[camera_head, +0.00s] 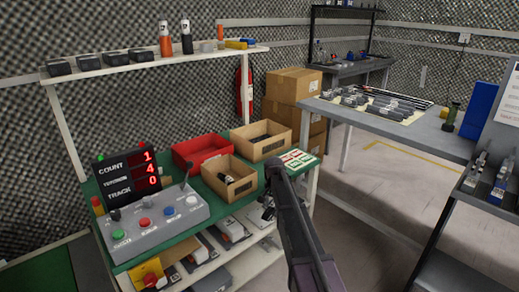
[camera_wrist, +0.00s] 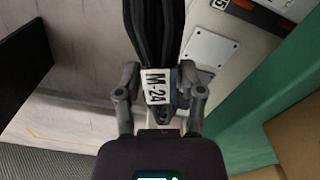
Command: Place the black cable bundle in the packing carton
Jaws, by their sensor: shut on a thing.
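My gripper (camera_wrist: 160,98) is shut on a black cable bundle (camera_wrist: 156,30) with a white tag reading M-24. The bundle extends beyond the fingers toward the top of the wrist view. In the head view my gripper (camera_head: 268,207) is small and dark, just off the right front edge of the green bench; the bundle is hard to make out there. Two open cardboard cartons stand on the bench: a front one (camera_head: 239,188) with a dark item with a white part inside, and a rear one (camera_head: 268,150) with dark contents. Which is the packing carton cannot be told.
A red bin (camera_head: 190,150) sits beside the cartons. A control box with buttons (camera_head: 165,224) and a count display (camera_head: 128,180) stand at the bench's left. A grey table (camera_head: 432,132) with several tools is at right. Stacked closed boxes (camera_head: 293,84) stand behind. Floor lies between.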

